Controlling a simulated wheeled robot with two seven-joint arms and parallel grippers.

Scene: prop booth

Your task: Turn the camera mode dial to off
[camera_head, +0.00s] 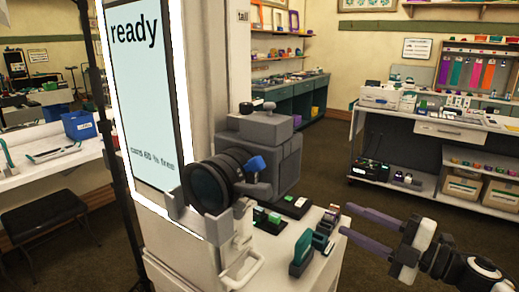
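A grey camera (262,150) with a large black lens (208,187) stands at the booth, its lens facing the front left. A blue part (256,164) sits beside the lens. My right gripper (347,220) is to the right of the camera, apart from it. Its two purple fingers are spread and empty, pointing left. My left gripper is not in view.
A lit screen (140,90) reading "ready" and "card 60 % free" stands left of the camera. A white ledge (318,268) below the camera holds small green and dark items (302,250). A white bench (440,131) stands at the back right, with open floor before it.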

